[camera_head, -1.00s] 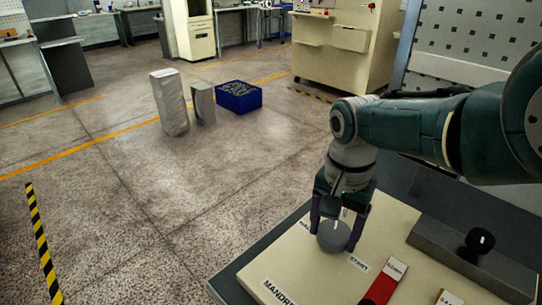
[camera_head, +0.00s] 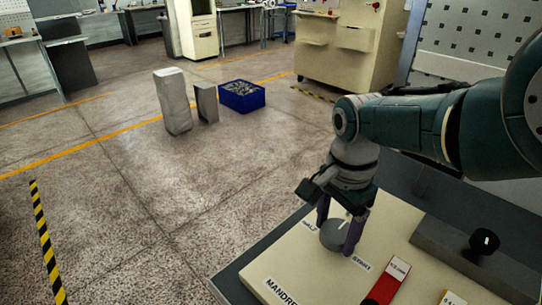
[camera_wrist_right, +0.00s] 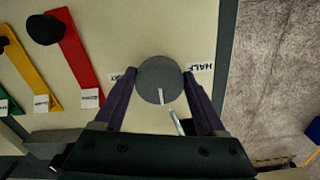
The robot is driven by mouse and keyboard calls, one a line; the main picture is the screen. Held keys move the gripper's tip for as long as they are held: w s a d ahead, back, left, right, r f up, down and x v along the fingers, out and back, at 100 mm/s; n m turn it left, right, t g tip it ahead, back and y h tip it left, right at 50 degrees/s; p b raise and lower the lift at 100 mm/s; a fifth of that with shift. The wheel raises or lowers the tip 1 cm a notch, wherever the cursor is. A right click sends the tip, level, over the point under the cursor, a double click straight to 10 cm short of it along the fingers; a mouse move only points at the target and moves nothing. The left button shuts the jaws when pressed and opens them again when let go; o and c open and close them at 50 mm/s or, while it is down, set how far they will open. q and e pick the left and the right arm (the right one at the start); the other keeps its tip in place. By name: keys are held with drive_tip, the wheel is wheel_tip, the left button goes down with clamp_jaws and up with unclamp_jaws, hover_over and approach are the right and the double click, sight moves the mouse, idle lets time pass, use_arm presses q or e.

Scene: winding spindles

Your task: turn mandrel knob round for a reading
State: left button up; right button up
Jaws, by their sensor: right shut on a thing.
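The mandrel knob (camera_head: 333,236) is a round grey disc on a cream panel (camera_head: 300,268) marked "MANDRE…", the rest cut off. My right gripper (camera_head: 339,228) comes down from above and is shut on the knob, a finger on each side. In the right wrist view the grey knob (camera_wrist_right: 160,82) sits between the purple fingers (camera_wrist_right: 159,80). A short white mark on the knob points toward the gripper's palm. A "HALF" label (camera_wrist_right: 202,67) lies beside one finger; another label (camera_wrist_right: 122,75) is partly covered by the other. My left gripper is not in view.
A red tagged strip (camera_head: 384,284) and a yellow one (camera_head: 452,298) lie on the panel. A blue bin (camera_head: 241,97) and two grey blocks stand on the floor, away from the panel.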

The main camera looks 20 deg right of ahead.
sight(335, 231)
drive_tip(key=o, duration=1.3)
wheel_tip(335, 231, up, 9)
drive_tip(key=p, duration=0.8)
drive_tip(key=shift+r, duration=0.5)
